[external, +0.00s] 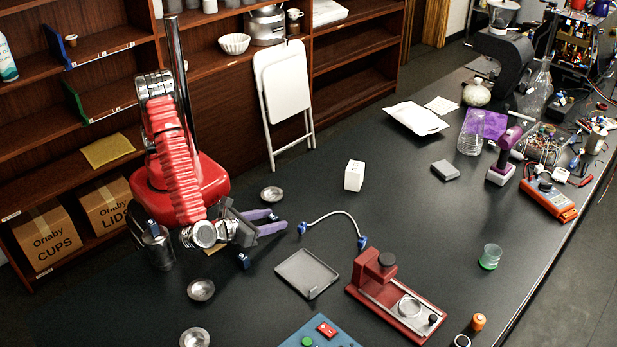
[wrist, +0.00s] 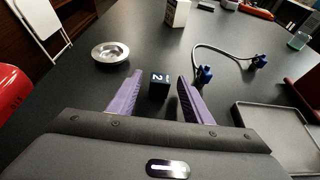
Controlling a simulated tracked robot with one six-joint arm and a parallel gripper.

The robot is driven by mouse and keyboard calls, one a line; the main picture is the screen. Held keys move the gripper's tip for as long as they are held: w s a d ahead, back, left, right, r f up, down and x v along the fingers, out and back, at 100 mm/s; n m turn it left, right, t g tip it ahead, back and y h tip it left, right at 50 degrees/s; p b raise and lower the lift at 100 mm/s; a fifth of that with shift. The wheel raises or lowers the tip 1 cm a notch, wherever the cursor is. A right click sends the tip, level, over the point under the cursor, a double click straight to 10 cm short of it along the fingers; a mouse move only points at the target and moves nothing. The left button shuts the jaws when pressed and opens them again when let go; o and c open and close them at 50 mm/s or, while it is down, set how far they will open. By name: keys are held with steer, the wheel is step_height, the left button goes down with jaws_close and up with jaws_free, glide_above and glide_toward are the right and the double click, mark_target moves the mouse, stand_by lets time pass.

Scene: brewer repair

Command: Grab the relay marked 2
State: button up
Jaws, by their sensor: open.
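The relay marked 2 (wrist: 158,88) is a small dark blue block with a white "2" on its top, standing on the black table in the wrist view. My gripper (wrist: 160,77) is open, with one purple finger on each side of the relay and a visible gap at both sides. In the external view my gripper (external: 278,219) is low over the table beside my red base. The relay is small and dark there, between the fingers, and its mark cannot be read.
A metal dish (wrist: 110,53) lies left of the fingers. A cable with blue ends (external: 333,214) and a grey tray (external: 307,273) lie to the right. A white box (external: 354,175) stands farther back. A red device (external: 392,298) stands beyond the tray.

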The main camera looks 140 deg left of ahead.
mark_target(273, 216)
steer(key=shift+a+f, duration=0.25)
steer(key=shift+a, duration=0.35)
steer(key=shift+c, duration=0.7)
steer(key=c, duration=1)
step_height(273, 216, up, 10)
